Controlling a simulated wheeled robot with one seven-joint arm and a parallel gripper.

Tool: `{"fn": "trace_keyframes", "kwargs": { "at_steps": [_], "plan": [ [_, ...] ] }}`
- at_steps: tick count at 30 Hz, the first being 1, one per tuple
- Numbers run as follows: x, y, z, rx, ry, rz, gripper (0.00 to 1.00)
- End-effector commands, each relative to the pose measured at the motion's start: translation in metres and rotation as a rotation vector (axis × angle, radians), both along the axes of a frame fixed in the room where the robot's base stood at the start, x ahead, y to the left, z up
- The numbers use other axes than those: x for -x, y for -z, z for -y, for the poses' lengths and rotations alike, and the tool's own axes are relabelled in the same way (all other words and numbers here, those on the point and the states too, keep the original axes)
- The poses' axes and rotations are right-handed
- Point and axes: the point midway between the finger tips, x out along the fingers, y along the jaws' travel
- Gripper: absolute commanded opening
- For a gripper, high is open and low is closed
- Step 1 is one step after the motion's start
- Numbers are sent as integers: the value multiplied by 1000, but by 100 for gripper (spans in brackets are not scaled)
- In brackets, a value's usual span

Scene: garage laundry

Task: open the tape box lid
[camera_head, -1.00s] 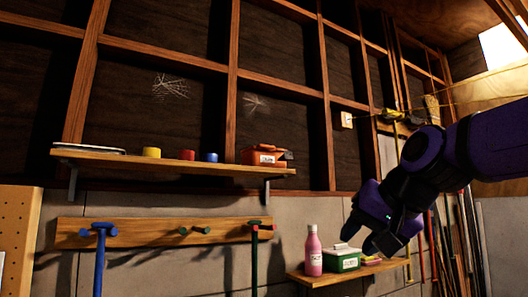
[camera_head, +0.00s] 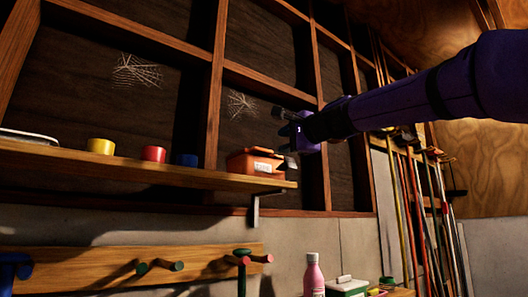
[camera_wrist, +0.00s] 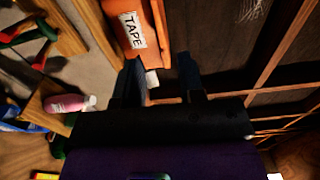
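The orange tape box (camera_head: 253,164) sits on the right end of the wall shelf. Its white label reads TAPE in the wrist view, where the box (camera_wrist: 137,32) lies ahead of the fingers. Its lid (camera_head: 258,152) looks closed in the head view. My gripper (camera_head: 286,138) is just right of the box, reaching in from the right. In the wrist view its two fingers (camera_wrist: 160,65) are spread with a gap between them. They hold nothing, and I cannot tell whether one touches the box. A small pale piece (camera_wrist: 152,78) shows between the fingers.
On the shelf (camera_head: 120,168), left of the box, stand yellow (camera_head: 101,146), red (camera_head: 153,154) and blue (camera_head: 187,160) rolls. A peg rail (camera_head: 90,262) hangs below. A pink bottle (camera_head: 314,275) and a green box (camera_head: 347,287) stand lower right.

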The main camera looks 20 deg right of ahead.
Motion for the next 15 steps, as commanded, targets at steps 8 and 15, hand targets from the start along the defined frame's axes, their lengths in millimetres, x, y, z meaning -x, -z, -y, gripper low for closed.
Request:
{"fn": "trace_keyframes", "kwargs": {
  "at_steps": [8, 15],
  "plan": [
    [-49, 2, -15, 3, 0, -2, 36],
    [-77, 1, -25, 3, -1, -2, 36]
  ]
}}
